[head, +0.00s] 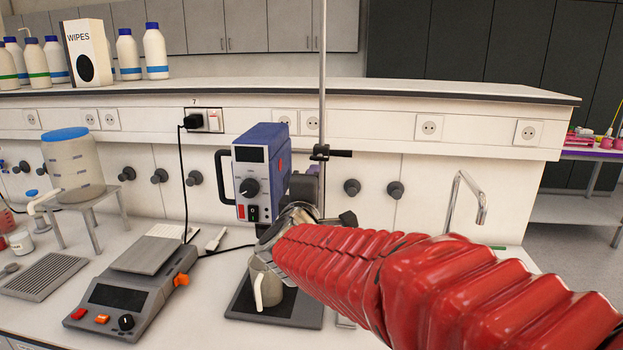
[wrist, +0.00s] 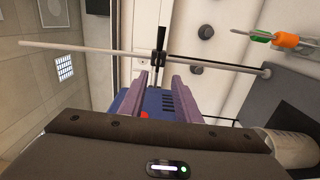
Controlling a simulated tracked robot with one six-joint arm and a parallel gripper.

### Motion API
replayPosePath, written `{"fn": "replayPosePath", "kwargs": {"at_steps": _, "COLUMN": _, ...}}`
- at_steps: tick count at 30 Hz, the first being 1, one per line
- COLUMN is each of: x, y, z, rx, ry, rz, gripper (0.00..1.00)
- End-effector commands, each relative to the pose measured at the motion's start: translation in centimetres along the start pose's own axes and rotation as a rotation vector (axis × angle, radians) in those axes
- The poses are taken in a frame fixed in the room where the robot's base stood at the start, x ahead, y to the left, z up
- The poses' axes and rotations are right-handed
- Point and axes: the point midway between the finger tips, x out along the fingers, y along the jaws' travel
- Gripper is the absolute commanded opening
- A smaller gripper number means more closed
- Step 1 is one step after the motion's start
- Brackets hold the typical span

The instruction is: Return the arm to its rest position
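My arm, in a red ribbed sleeve, reaches from the lower right of the head view to the blue overhead stirrer (head: 262,160). My gripper (wrist: 155,78) shows in the wrist view as two purple-grey fingers standing apart, with nothing seen held between them. The blue stirrer housing (wrist: 152,103) and its dark clamp on the metal rod appear beyond the gap. In the head view the gripper is mostly hidden behind the wrist, close to the stirrer's right side; I cannot tell if it touches.
A beige mug-like vessel (head: 267,283) stands on the dark stand base (head: 240,304) below my wrist. A thin upright rod (head: 322,80) rises beside the gripper. A balance (head: 135,290) sits to the left, and a tap (head: 470,195) to the right.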

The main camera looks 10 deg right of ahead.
Motion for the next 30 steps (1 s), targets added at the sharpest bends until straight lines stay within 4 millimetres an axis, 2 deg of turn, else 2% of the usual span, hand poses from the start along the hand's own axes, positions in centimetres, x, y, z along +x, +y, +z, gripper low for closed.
{"fn": "replayPosePath", "kwargs": {"at_steps": 17, "x": -0.3, "y": -0.2, "z": 0.3, "rx": -0.045, "ry": -0.012, "rz": -0.007, "gripper": 0.3}}
{"fn": "replayPosePath", "kwargs": {"at_steps": 23, "x": -0.7, "y": -3.1, "z": 2.6, "rx": -0.031, "ry": -0.097, "rz": -0.101, "gripper": 0.3}}
{"fn": "replayPosePath", "kwargs": {"at_steps": 30, "x": -2.7, "y": -7.2, "z": 6.0, "rx": 0.033, "ry": -0.209, "rz": -0.244, "gripper": 0.3}}
